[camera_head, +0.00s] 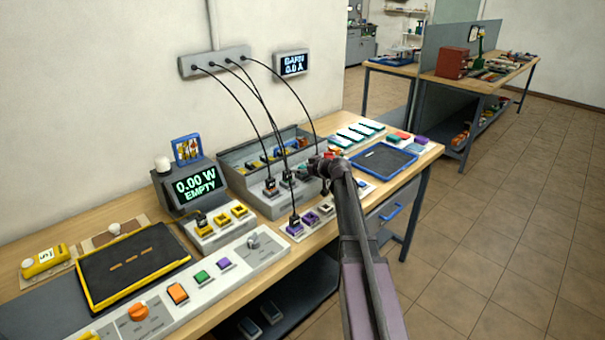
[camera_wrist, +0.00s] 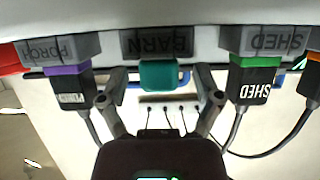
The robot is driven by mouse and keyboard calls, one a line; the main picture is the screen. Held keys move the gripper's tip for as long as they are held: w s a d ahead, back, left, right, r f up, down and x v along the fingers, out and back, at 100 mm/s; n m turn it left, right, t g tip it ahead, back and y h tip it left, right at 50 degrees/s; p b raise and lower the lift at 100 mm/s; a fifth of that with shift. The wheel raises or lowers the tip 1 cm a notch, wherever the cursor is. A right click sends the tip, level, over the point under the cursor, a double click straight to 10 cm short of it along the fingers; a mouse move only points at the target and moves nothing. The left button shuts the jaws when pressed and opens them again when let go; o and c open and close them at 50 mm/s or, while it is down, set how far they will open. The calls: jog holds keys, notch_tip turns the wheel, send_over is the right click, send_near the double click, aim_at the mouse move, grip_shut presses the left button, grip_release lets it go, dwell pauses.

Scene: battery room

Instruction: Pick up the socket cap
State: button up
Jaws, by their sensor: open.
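A teal block (camera_wrist: 160,75), which looks like the socket cap, sits at the socket labelled BARN (camera_wrist: 157,43) in the wrist view. My gripper (camera_wrist: 160,85) is open, with one finger on each side of the teal block. Gaps show between the block and both fingers, so it does not look gripped. In the head view my gripper (camera_head: 325,165) is over the bench by the grey socket unit, and I cannot make out the cap there.
In the wrist view, a purple-topped plug (camera_wrist: 67,90) is at PORCH on the left and a green-topped plug (camera_wrist: 252,85) at SHED on the right, both with cables close to my fingers. Cables hang from the wall box (camera_head: 213,62). A blue-black tray (camera_head: 384,159) lies right of my arm.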

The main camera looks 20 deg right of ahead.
aim_at(302, 166)
dwell(0.5)
jog(key=c, duration=1)
jog(key=shift+r, duration=0.2)
notch_tip(302, 166, up, 4)
jog(key=p, duration=0.4)
jog(key=shift+f, duration=0.2)
jog(key=s+a, duration=0.1)
jog(key=s, duration=0.4)
jog(key=s+a, duration=0.1)
jog(key=s, duration=0.4)
jog(key=s+a+r+p, duration=0.1)
jog(key=s, duration=0.4)
jog(key=shift+s+a, duration=0.25)
jog(key=shift+s, duration=0.05)
